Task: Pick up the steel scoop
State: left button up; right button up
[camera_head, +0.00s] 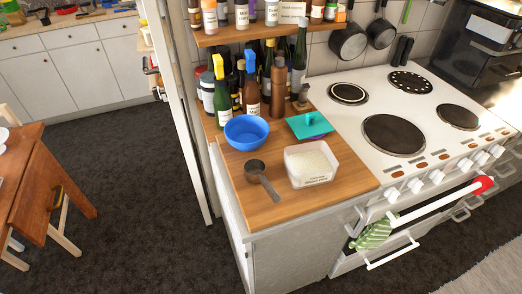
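A steel scoop (258,172) lies on the wooden countertop (249,207), near its front left part. Its round cup is toward the back left and its handle points toward the front right. The scoop is dark grey and nothing covers it. Neither of my grippers shows in the head view.
A white tub (311,164) of white grains stands right of the scoop. A blue bowl (246,132) is behind it. A teal lid (309,125) and several bottles (251,87) stand farther back. A white cooker (395,128) adjoins on the right. The counter's front edge is clear.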

aim_at(254, 168)
jog(key=k+j+z, duration=0.15)
jog(key=j+z, duration=0.25)
jog(key=k+j+z, duration=0.15)
jog(key=z, duration=0.2)
jog(key=k+j+z, duration=0.25)
jog(key=z, duration=0.15)
jog(key=k+j+z, duration=0.35)
jog(key=i+l, duration=0.1)
